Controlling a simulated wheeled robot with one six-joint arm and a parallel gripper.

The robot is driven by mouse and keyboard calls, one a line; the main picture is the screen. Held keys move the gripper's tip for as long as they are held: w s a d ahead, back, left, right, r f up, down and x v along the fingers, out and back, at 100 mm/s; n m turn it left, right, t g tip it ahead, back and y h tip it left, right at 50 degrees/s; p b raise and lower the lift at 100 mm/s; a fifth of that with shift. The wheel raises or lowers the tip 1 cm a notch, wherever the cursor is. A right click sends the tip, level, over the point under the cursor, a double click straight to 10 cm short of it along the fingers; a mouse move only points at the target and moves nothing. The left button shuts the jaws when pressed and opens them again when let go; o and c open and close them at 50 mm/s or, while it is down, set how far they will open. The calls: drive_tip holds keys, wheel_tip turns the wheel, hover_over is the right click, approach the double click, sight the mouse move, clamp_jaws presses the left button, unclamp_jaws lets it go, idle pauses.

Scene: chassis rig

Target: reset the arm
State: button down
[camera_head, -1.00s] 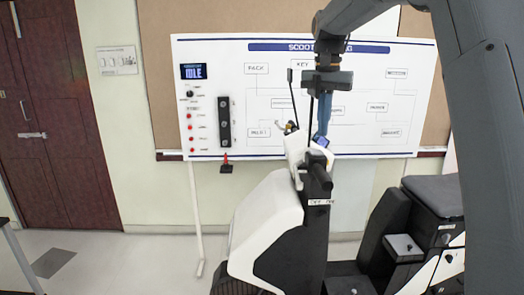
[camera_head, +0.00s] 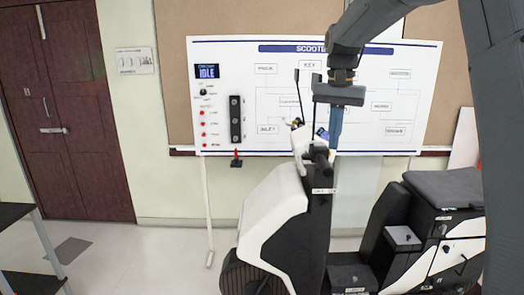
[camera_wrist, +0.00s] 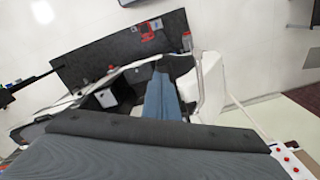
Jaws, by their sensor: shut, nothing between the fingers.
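My gripper (camera_head: 335,132) hangs from my arm in the upper middle of the head view, pointing down. Its blue fingers are together with nothing between them. In the wrist view the fingers (camera_wrist: 163,103) are side by side, pointing at the scooter's floor area. In the head view the gripper overlaps the white scooter board (camera_head: 400,145), near the black and white scooter's handlebar (camera_head: 318,155). I cannot tell the gap between gripper and scooter.
The scooter (camera_head: 275,215) stands in front of the board, its seat (camera_head: 445,187) at right. A dark table (camera_head: 15,213) is at lower left, and a brown door (camera_head: 75,130) is behind. The floor (camera_head: 130,260) between table and scooter is clear.

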drive_tip(key=s+f+n+t, duration=0.2)
drive_tip(key=s+f+n, duration=0.3)
drive_tip(key=s+f, duration=1.9)
wheel_tip(320, 180, down, 11)
drive_tip(key=g+b, duration=0.1)
drive_tip(key=b, duration=1)
drive_tip(key=shift+w+a+f+b, duration=0.2)
drive_tip(key=shift+w+a+b, duration=0.05)
drive_tip(key=shift+b, duration=0.05)
